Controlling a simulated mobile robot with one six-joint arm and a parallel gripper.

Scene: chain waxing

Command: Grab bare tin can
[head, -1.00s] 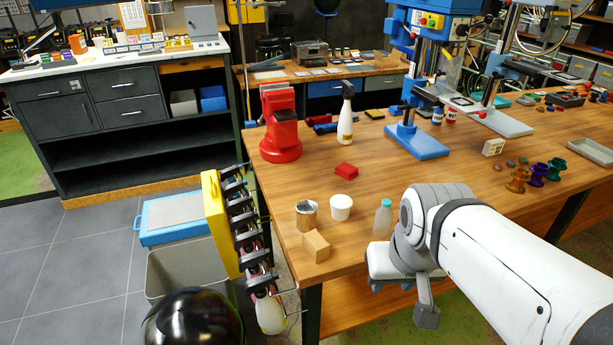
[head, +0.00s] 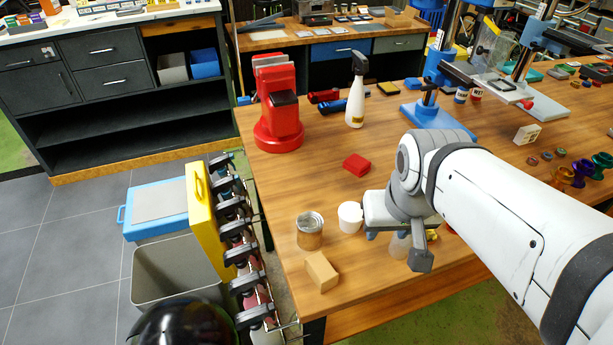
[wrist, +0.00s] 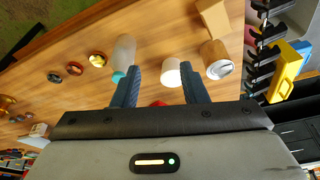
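The bare tin can (head: 309,231) stands upright near the table's front left corner, with a silvery top and a brownish reflecting side. It also shows in the wrist view (wrist: 217,60), right of both fingers. My gripper (wrist: 161,76) is open, its two dark blue fingers spread with nothing held. In the wrist view a white cup (wrist: 172,73) shows in the gap between them, near the right finger. In the head view my gripper is right of the can, beside the white cup (head: 350,217), and its fingers are partly hidden by my arm.
A cardboard-coloured box (head: 322,272) sits just in front of the can. A translucent bottle (wrist: 123,52) stands near the left finger. A red block (head: 357,164) lies behind the cup. Table left of the red block is clear.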

